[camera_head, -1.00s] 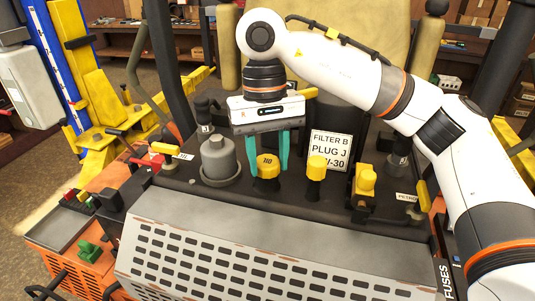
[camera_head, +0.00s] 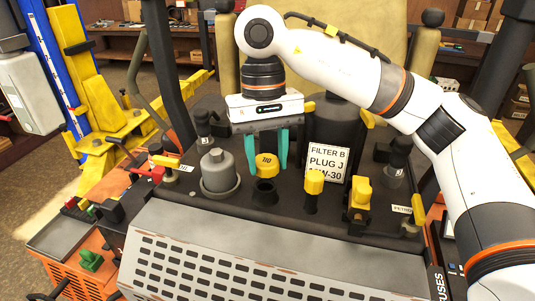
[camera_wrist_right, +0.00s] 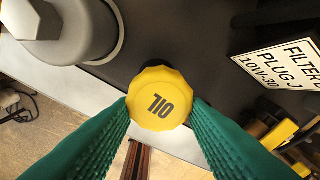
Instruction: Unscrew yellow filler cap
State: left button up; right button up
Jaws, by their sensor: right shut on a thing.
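The yellow filler cap (camera_head: 267,165), marked OIL, is between the green fingers of my right gripper (camera_head: 267,158). In the right wrist view, the cap (camera_wrist_right: 160,100) sits between both fingertips (camera_wrist_right: 160,110), which touch its sides. The gripper is shut on it and points down. The dark filler neck (camera_head: 265,190) shows directly below the cap, and the cap appears raised above it. My left gripper is not in view.
A grey filter housing (camera_head: 217,170) stands close left of the gripper. A second yellow cap (camera_head: 313,182), a white label (camera_head: 326,163) and a yellow valve-like part (camera_head: 360,196) are to the right. A perforated grey panel (camera_head: 250,250) lies in front.

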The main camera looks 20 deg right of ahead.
aim_at(267, 162)
jog(key=shift+w+r, duration=0.15)
jog(key=shift+r, duration=0.5)
notch_tip(267, 162, up, 9)
jog(key=shift+f, duration=0.2)
dwell(0.6)
